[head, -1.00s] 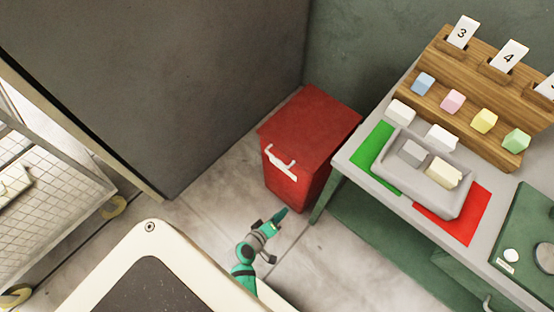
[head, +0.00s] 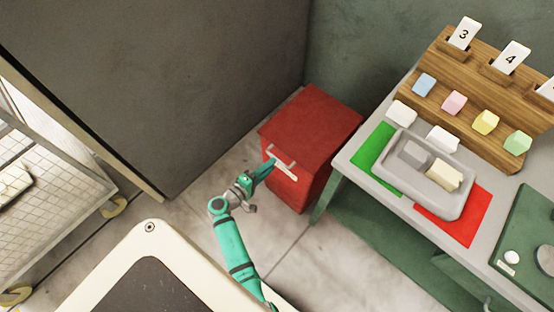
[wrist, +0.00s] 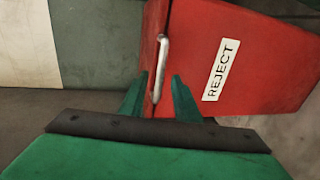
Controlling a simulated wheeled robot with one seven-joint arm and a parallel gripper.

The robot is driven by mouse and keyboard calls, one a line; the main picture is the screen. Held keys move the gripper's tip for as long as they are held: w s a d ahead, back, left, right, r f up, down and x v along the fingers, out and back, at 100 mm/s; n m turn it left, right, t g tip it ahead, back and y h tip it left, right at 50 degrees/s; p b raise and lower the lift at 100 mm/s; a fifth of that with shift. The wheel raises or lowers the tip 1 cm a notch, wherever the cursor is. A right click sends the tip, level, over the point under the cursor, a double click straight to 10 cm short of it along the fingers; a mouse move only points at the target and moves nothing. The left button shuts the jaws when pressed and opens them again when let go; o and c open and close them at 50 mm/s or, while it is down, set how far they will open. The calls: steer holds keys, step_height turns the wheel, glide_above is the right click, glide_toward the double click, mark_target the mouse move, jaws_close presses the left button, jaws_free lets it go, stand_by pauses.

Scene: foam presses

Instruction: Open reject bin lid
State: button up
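The red reject bin (head: 300,185) stands on the floor against the wall, left of the table. Its lid (head: 312,122) looks shut, and a pale bar handle (head: 283,163) runs along the lid's front edge. In the wrist view the bin's red front (wrist: 258,50) carries a white REJECT label (wrist: 221,70). My gripper (head: 268,168) is at the handle's left part. In the wrist view my gripper (wrist: 158,88) has its two green fingers apart, with the handle (wrist: 160,68) between them. Whether either finger touches the handle I cannot tell.
The table (head: 352,158) to the right of the bin holds a grey tray (head: 396,185) with foam blocks, and a green and a red mat. A wheeled wire cart (head: 60,170) stands at the left. The floor in front of the bin is clear.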

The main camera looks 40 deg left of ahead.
mark_target(278, 159)
steer(key=x, duration=0.5)
steer(key=shift+w+d+f, duration=0.1)
steer(key=shift+c, duration=0.6)
jaws_close()
